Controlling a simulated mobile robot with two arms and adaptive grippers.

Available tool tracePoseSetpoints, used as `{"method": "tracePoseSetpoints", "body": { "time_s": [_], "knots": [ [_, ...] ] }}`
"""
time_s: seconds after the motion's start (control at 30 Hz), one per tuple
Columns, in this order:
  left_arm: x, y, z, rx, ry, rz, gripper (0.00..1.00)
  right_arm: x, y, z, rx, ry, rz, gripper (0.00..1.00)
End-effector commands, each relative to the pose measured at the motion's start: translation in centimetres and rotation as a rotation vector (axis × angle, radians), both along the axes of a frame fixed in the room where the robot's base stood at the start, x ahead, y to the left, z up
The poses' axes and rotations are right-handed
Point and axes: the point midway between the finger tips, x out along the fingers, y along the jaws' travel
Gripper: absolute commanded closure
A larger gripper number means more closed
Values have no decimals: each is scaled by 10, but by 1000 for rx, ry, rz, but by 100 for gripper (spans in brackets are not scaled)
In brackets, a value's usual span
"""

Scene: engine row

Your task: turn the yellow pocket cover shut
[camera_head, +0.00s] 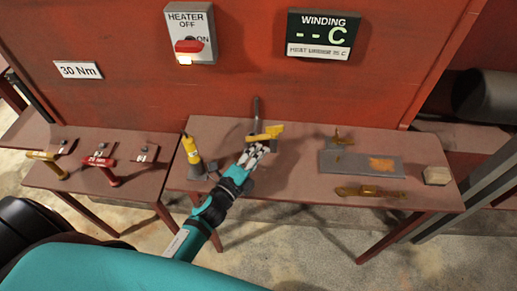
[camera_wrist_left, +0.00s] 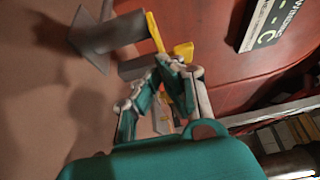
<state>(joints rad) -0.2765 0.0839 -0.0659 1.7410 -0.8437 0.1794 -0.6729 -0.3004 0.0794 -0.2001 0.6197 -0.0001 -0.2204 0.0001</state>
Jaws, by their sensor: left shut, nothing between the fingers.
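The yellow pocket cover (camera_head: 266,133) is a small yellow piece on a grey fixture near the back middle of the table. It also shows in the left wrist view (camera_wrist_left: 183,51), just beyond my fingertips. My left gripper (camera_head: 258,148) is shut and empty, with its tips right at the cover's near side. I cannot tell whether they touch it. The fingers hide part of the fixture. In the left wrist view the left gripper (camera_wrist_left: 172,62) points at the grey block and the yellow parts. My right gripper is not in view.
A yellow tool (camera_head: 191,150) stands on the table left of my gripper. A grey plate (camera_head: 360,164), a brass-coloured piece (camera_head: 370,191) and a small block (camera_head: 436,175) lie to the right. The red wall (camera_head: 250,85) rises behind.

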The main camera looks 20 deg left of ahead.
Motion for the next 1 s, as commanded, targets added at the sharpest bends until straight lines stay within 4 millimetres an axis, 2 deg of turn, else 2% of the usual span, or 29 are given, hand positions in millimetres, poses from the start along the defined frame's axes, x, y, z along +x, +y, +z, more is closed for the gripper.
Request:
{"method": "tracePoseSetpoints", "body": {
  "time_s": [0.4, 0.7, 1.0],
  "knots": [
    [3, 3, 0, 0, 0, -3, 100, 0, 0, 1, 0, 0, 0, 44],
    [7, 13, 0, 2, 1, -108, 100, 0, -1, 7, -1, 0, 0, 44],
    [9, 16, 0, -2, 0, -106, 100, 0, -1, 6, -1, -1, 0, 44]
  ]
}}
